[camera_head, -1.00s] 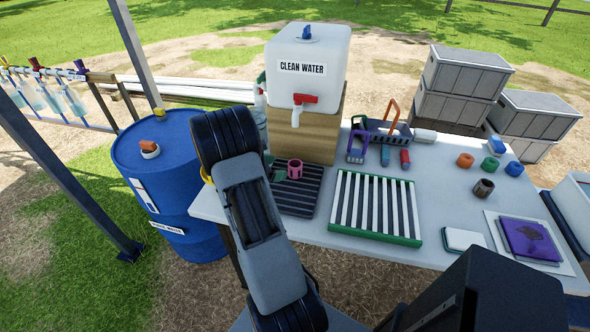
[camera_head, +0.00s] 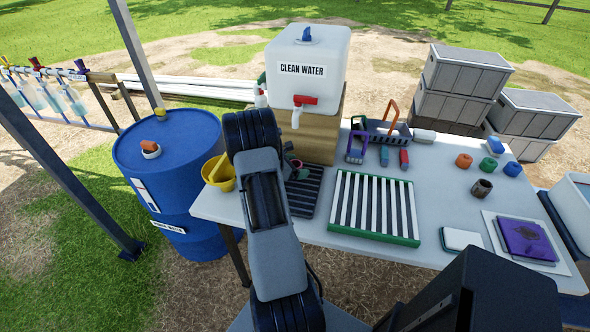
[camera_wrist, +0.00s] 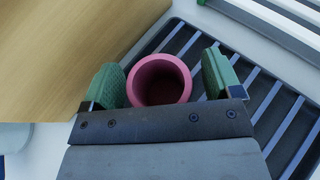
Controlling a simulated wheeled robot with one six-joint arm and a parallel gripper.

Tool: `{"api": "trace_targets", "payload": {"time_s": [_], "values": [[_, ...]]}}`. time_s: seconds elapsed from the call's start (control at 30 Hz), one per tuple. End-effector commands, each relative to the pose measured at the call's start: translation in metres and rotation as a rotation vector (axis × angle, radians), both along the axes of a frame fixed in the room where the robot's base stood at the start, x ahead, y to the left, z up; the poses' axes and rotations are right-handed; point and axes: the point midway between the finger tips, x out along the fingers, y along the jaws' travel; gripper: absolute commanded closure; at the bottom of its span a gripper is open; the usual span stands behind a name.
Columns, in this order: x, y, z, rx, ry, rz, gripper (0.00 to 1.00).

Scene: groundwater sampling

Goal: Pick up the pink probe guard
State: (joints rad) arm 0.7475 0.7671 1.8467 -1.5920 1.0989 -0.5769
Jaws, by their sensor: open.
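The pink probe guard (camera_wrist: 160,80) is a short hollow cylinder on a dark slatted mat (camera_wrist: 272,120). In the wrist view, my gripper (camera_wrist: 165,77) is open, with one green fingertip on each side of the guard. A narrow gap shows on the right; whether the left fingertip touches it is unclear. In the head view only a small part of the guard (camera_head: 297,163) shows behind my arm and gripper, which also cover part of the mat (camera_head: 305,194).
A wooden stand (camera_head: 318,140) under the clean water tank (camera_head: 315,68) is close behind the guard. A white-slatted green rack (camera_head: 375,207) lies to the right. A yellow bucket (camera_head: 220,174) and blue drum (camera_head: 175,185) are left of my arm.

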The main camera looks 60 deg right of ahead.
Motion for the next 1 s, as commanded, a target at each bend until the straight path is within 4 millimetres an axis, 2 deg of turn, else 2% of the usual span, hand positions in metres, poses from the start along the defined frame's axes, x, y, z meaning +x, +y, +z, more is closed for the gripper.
{"api": "trace_targets", "payload": {"time_s": [0.17, 0.77, 1.0], "values": [[0.0000, -0.0002, -0.0002, 0.000, 0.000, 0.000, 0.16], [0.0000, 0.0001, 0.0000, 0.000, 0.000, 0.000, 0.72], [0.0001, 0.0000, 0.0013, -0.001, 0.000, 0.000, 0.73]]}}
